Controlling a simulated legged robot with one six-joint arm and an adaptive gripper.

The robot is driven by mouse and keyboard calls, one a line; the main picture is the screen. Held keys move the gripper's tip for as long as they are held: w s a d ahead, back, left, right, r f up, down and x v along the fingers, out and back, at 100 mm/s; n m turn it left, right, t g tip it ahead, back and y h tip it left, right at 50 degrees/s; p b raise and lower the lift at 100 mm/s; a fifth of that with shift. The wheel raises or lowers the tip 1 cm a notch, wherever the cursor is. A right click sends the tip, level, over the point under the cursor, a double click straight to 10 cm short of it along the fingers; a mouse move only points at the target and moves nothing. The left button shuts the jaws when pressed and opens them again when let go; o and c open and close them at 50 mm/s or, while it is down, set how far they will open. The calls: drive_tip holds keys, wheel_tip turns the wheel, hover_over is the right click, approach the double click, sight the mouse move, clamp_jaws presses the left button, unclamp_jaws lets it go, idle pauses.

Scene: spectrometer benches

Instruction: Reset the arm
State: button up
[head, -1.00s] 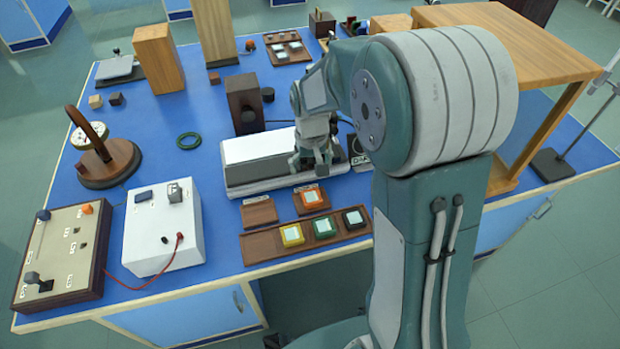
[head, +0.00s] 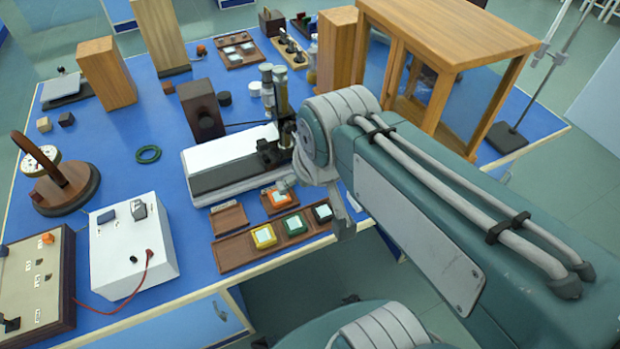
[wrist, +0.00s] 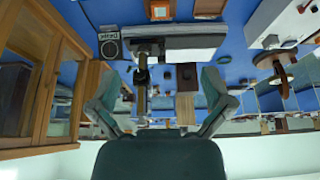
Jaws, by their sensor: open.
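My gripper (wrist: 162,90) shows in the wrist view with its two teal fingers spread wide. It is open, and nothing is between the fingers. In the head view my folded arm covers most of the gripper, above the front right of the bench. The wrist view looks out over the benchtop upside down. The white-topped spectrometer bench unit (head: 230,160) lies just left of my arm in the head view. It also shows in the wrist view (wrist: 180,42), beyond the fingers.
A wooden tray (head: 236,252) with yellow, green and black framed pieces lies at the bench's front. A wooden cabinet (head: 455,35) stands behind my arm at right, near a stand (head: 507,138). A white power box (head: 125,255) and a green ring (head: 148,154) lie at left.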

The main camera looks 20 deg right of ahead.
drive_tip(key=shift+s+r+t, duration=0.15)
drive_tip(key=shift+s+t, duration=0.15)
drive_tip(key=shift+s, duration=1.05)
idle(0.3)
